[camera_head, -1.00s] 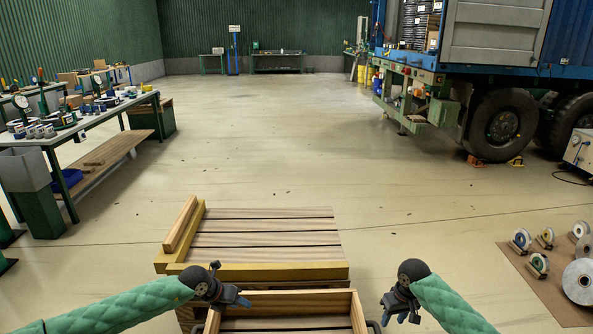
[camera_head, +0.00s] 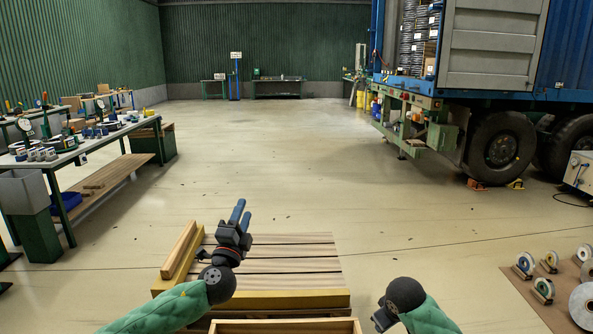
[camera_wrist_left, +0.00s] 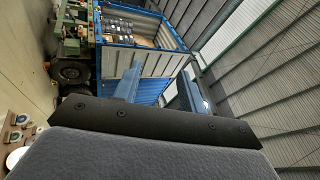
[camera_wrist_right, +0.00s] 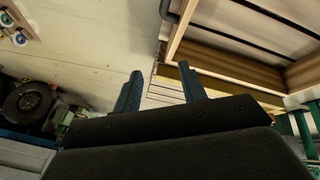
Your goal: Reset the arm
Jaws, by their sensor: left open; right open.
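My left gripper (camera_head: 238,212) is raised in front of the wooden pallet in the head view, its two blue fingers pointing up and away. It is open and empty. In the left wrist view its fingers (camera_wrist_left: 158,88) stand apart against the truck and the wall. My right arm (camera_head: 405,300) is at the lower right of the head view, where its fingers are mostly hidden. In the right wrist view the right gripper (camera_wrist_right: 160,88) is open, with nothing between its fingers, near the wooden box.
A slatted pallet (camera_head: 270,252) with yellow edge beams lies ahead, and a wooden box (camera_head: 285,325) sits before it. A workbench (camera_head: 80,148) stands left, a truck (camera_head: 490,100) right. The middle floor is clear.

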